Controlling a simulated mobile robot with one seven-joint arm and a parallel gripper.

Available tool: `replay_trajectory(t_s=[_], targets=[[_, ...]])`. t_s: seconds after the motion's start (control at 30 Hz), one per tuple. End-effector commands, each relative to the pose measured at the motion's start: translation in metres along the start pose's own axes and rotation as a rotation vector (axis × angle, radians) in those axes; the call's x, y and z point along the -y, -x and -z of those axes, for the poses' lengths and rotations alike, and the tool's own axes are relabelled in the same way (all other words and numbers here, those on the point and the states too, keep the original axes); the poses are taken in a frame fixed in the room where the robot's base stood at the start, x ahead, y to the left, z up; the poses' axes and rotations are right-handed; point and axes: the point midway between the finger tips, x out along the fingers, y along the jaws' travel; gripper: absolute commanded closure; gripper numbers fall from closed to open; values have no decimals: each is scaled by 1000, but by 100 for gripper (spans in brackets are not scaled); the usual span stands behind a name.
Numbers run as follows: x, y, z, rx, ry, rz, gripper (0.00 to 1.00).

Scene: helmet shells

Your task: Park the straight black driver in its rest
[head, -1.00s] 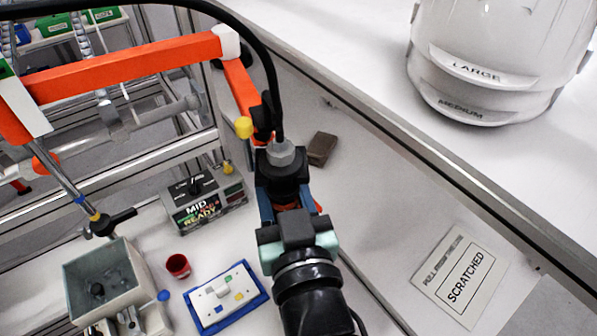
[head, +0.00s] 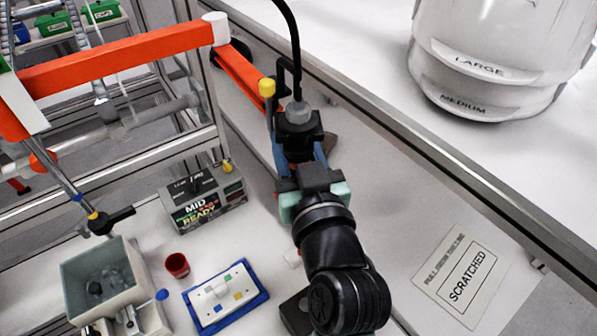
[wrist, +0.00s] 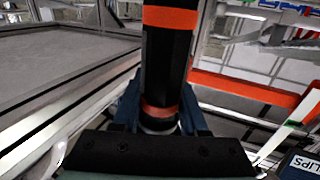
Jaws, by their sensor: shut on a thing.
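The straight black driver (wrist: 168,65) has orange bands and stands between my gripper's blue fingers in the wrist view. In the head view its black upper end (head: 298,122) shows, with a black cable rising from it. My gripper (head: 298,158) is shut on the driver, above the bench. The driver appears close to upright. Its lower end is hidden by my gripper and arm. A jointed orange arm (head: 120,57) reaches to the driver's top beside a yellow knob (head: 267,88). I cannot make out the driver's rest for certain in either view.
A control box (head: 205,200) reading MID and READY, a red cup (head: 177,265), a blue-edged plate (head: 225,295) and a grey bin (head: 105,280) stand at left. A SCRATCHED sign (head: 468,275) lies right. White helmet shells (head: 490,65) stand on the shelf behind a metal rail.

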Motion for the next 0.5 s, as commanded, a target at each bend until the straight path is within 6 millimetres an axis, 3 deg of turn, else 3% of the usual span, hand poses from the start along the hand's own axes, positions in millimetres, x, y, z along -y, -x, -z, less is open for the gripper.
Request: replay_trajectory(t_s=[0.43, 0.47, 0.5], targets=[[0, 0, 0, 0, 0, 0, 100], [0, 0, 0, 0, 0, 0, 54], [0, 0, 0, 0, 0, 0, 47]])
